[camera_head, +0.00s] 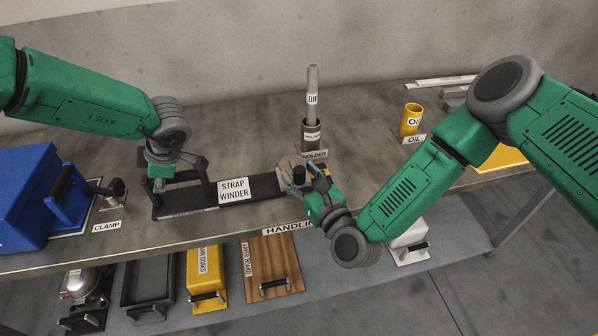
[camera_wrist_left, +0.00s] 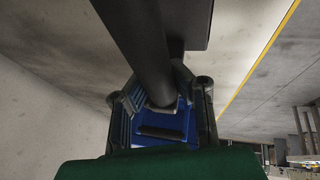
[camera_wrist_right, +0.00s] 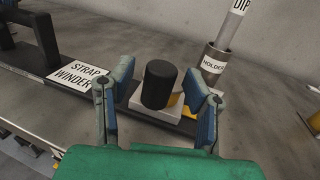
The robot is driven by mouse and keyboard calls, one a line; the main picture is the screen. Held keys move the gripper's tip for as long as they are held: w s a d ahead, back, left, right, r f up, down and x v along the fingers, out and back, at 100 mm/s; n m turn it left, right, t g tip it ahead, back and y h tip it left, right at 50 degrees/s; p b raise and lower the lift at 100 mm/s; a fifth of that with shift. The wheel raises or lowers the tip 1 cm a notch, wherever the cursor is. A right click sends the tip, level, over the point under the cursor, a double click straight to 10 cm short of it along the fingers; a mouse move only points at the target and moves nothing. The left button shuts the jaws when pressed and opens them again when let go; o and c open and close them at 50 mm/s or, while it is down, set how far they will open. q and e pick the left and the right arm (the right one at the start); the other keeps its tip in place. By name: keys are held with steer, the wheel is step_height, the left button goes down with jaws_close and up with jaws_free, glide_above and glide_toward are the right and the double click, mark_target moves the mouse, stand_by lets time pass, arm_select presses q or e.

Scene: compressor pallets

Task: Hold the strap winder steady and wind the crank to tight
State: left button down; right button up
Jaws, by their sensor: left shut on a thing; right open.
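The strap winder (camera_head: 268,187) is a long black base on the bench with a white STRAP WINDER label, also seen in the right wrist view (camera_wrist_right: 30,62). My left gripper (camera_head: 168,178) is shut on its black handle at the left end. The dark bar (camera_wrist_left: 140,45) passes between the blue-padded fingers in the left wrist view. The crank's black upright knob (camera_wrist_right: 160,84) stands at the right end, above a pale block with a yellow part beside it. My right gripper (camera_wrist_right: 160,95) is open, with one finger on each side of the knob; I cannot tell whether they touch it.
A holder (camera_head: 314,134) with a grey rod stands just behind the crank. A yellow oil cup (camera_head: 411,119) is at the back right. A blue box (camera_head: 25,195) and a clamp (camera_head: 113,192) are at the left. Several cases lie on the lower shelf.

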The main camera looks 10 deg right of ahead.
steer(key=shift+w+a, duration=0.1)
steer(key=shift+w, duration=0.15)
jaws_close()
steer(key=shift+a+f+m+h, duration=0.1)
steer(key=shift+m+h, duration=0.2)
steer(key=shift+h, duration=0.2)
